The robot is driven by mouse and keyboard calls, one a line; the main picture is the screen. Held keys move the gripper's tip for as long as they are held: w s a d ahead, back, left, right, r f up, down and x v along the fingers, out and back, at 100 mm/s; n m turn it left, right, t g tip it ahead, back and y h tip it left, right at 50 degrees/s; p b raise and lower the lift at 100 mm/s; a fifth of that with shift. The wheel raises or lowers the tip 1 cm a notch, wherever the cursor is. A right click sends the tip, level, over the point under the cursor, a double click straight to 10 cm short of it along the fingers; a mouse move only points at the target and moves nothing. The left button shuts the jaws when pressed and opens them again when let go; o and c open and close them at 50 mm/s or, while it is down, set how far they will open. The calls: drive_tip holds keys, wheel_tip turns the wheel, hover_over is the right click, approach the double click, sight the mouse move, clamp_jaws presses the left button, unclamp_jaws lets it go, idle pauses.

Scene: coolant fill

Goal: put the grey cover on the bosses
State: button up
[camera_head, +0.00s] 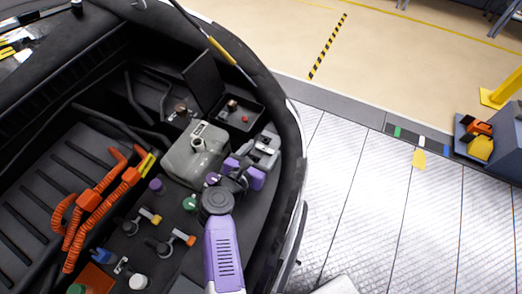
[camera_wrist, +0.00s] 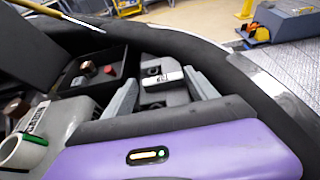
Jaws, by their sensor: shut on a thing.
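The grey cover (camera_wrist: 163,79) shows in the wrist view as a light grey bar with a small dark-and-white label, between my two fingertips. My gripper (camera_wrist: 161,77) is shut on it. A darker grey block with dark recesses lies below and around it; I cannot make out the bosses clearly. In the head view my gripper (camera_head: 262,153) reaches to the grey part (camera_head: 266,146) at the right side of the engine bay. My purple gripper body hides part of it. I cannot tell whether the cover touches what is under it.
A grey tank (camera_head: 196,158) with an open neck stands just left of my gripper. A black box (camera_head: 241,116) with its lid raised lies behind. Orange hoses (camera_head: 95,200) run at the left. The car's dark rim (camera_head: 291,150) curves close on the right.

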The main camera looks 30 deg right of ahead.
drive_tip(key=shift+f, duration=0.15)
drive_tip(key=o, duration=1.4)
drive_tip(key=shift+c, duration=0.2)
drive_tip(key=shift+r, duration=0.3)
drive_tip(key=b+v, duration=0.2)
drive_tip(key=v, duration=0.8)
drive_tip(key=shift+s+a+b, duration=0.15)
drive_tip(key=shift+a+b, duration=0.1)
drive_tip(key=shift+b, duration=0.1)
drive_tip(key=shift+s+a+r, duration=0.35)
drive_tip(key=shift+s+a, duration=0.05)
drive_tip(key=shift+a, duration=0.05)
